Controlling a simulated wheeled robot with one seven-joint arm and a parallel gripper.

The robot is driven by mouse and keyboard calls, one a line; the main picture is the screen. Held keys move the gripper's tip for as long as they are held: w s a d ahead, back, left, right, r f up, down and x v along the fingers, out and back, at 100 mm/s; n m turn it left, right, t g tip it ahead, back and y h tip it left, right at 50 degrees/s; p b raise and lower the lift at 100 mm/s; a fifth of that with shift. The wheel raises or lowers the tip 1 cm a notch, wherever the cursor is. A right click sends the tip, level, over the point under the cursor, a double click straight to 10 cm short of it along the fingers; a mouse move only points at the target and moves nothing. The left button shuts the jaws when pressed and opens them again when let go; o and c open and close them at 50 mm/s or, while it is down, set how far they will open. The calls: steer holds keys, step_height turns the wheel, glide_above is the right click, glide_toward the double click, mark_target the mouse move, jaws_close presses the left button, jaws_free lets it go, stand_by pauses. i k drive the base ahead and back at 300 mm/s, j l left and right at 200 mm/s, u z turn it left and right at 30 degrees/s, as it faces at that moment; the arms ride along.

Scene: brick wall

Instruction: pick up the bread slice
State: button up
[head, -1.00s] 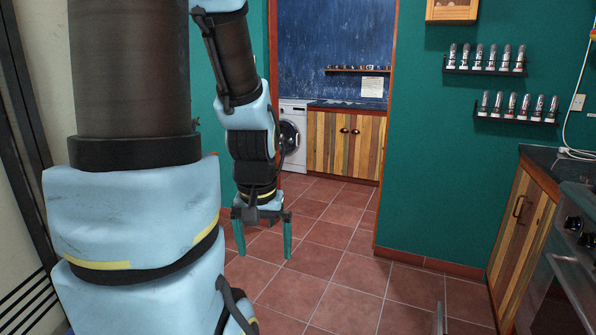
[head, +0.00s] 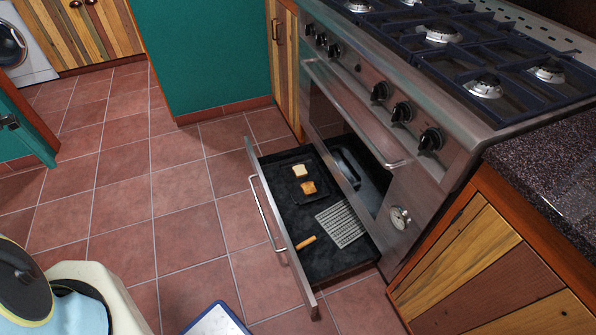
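Two small pieces look like bread slices: a pale one (head: 300,171) and a browner one (head: 308,188) just nearer to me. Both lie on a dark square pan or tray (head: 284,181) inside the open drawer (head: 312,268) under the oven. My gripper is out of the view now, so its fingers cannot be seen.
A wire rack (head: 341,225) and a wooden handle (head: 306,242) lie in the drawer's near part. The stove (head: 372,95) rises behind the drawer. A countertop (head: 545,160) is on the right. The tiled floor (head: 180,215) left of the drawer is clear.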

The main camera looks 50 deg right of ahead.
mark_target(308, 189)
steer(key=z, duration=1.45)
